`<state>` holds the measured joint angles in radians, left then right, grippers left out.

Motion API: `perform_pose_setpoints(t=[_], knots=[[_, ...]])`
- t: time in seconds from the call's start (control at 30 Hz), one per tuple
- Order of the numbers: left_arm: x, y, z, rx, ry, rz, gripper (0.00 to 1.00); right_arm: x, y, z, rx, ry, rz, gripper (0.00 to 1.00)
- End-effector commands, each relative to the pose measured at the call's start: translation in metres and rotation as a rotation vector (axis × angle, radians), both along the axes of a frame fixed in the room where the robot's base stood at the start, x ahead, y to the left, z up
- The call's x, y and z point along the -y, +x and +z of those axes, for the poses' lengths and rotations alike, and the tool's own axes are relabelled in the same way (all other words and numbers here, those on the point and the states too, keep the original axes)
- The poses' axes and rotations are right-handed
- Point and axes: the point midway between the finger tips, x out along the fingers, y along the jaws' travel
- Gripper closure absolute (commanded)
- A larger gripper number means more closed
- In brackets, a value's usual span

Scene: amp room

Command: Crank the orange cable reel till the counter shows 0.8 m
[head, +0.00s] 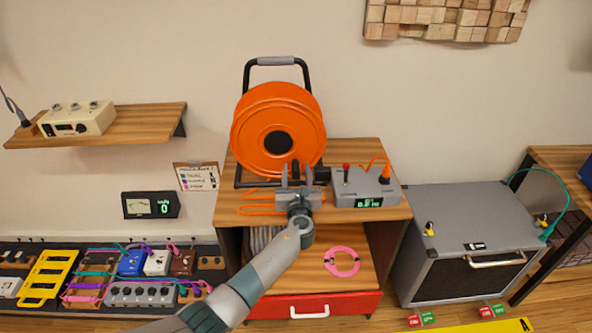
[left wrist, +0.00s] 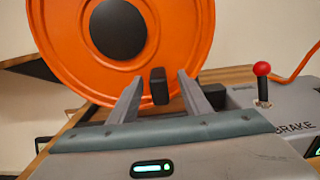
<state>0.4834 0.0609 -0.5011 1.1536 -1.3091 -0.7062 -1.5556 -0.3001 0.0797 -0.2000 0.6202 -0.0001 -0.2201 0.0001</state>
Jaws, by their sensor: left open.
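The orange cable reel (head: 262,105) stands upright in a black frame on a wooden cabinet; its disc with a black hub also fills the top of the left wrist view (left wrist: 60,45). A black crank knob (left wrist: 158,88) shows low in front of the disc. My left gripper (head: 297,170) is open, its fingers (left wrist: 159,77) on either side of the knob in the picture, with gaps visible. I cannot tell how deep the knob lies between them. The counter (head: 368,202) is lit green on a grey box; its digits are too small to read surely. My right gripper is not in view.
A red-topped brake lever (head: 346,168) stands on the grey box (head: 390,192), close right of the gripper. Orange cable (head: 262,209) lies on the cabinet top (head: 350,152). A pink cable coil (head: 342,262) lies on a lower shelf. A grey amp (head: 465,225) stands at right.

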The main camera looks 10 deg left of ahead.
Motion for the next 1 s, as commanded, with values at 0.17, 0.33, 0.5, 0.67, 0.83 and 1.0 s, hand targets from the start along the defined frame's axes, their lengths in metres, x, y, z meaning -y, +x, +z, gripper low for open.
perform_pose_setpoints(t=[0.17, 0.33, 0.5, 0.67, 0.83, 1.0], knots=[[0.004, -0.017, 0.003, -0.001, 0.001, 0.000, 0.56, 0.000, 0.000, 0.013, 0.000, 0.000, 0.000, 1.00], [0.009, -0.033, 0.002, -0.001, 0.001, -0.001, 0.56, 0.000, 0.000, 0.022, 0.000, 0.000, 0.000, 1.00], [0.014, -0.049, 0.002, -0.002, -0.001, 0.000, 0.56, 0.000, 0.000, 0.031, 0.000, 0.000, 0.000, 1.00], [0.018, -0.064, 0.002, -0.002, -0.001, 0.000, 0.56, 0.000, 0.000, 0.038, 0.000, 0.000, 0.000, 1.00], [0.022, -0.077, 0.001, -0.001, 0.000, 0.000, 0.56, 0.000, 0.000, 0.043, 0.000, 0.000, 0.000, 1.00], [0.023, -0.081, 0.000, -0.001, 0.000, 0.001, 0.56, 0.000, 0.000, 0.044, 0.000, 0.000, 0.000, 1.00]])
